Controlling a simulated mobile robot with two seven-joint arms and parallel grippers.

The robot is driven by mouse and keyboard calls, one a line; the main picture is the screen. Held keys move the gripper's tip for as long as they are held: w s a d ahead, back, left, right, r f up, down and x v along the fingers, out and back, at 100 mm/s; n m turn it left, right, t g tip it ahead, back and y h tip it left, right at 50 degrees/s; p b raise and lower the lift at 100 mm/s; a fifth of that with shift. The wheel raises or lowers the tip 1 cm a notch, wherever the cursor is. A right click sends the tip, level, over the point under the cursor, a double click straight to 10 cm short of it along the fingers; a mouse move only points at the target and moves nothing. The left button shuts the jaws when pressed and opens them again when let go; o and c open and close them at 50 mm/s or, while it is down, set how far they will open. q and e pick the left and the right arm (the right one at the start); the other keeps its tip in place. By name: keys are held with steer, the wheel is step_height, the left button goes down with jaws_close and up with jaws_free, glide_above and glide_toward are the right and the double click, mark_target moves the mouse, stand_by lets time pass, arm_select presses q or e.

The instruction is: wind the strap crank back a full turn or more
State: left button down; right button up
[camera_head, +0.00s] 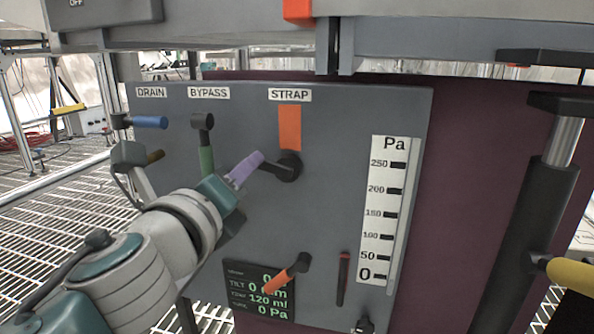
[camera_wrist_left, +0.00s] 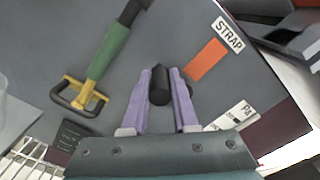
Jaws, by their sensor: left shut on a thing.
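The strap crank (camera_head: 289,166) is a black hub with a short arm, on the grey panel below the STRAP label (camera_head: 289,94) and an orange strip (camera_head: 290,127). Its arm points left in the head view. My left gripper (camera_head: 245,167), with purple fingers, comes in from the lower left and is shut on the crank's handle. In the left wrist view the black handle (camera_wrist_left: 160,84) sits between the two purple fingers (camera_wrist_left: 161,100). The fingers hide part of the handle in the head view. My right gripper is in neither view.
Left of the crank are a green bypass handle (camera_head: 206,160) and a blue drain handle (camera_head: 150,122). A black cylinder (camera_head: 520,235) stands right. Grated floor lies left.

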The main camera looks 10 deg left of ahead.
arm_select(q)
step_height(320, 180, down, 2)
steer(key=n+b, duration=0.1)
steer(key=n, duration=0.2)
steer(key=shift+n+b, duration=0.35)
steer(key=shift+n, duration=0.05)
steer(key=shift+d+f+n+b, duration=0.3)
steer(key=shift+f+n+b, duration=0.15)
steer(key=shift+n, duration=0.95)
steer(key=shift+d+f+n+b, duration=0.3)
steer(key=shift+f+n, duration=0.25)
steer(key=shift+n, duration=0.85)
steer(key=shift+d+f+n+b, duration=0.25)
steer(key=shift+f+n+b, duration=0.25)
steer(key=shift+n, duration=0.9)
steer(key=c, duration=0.7)
jaws_free()
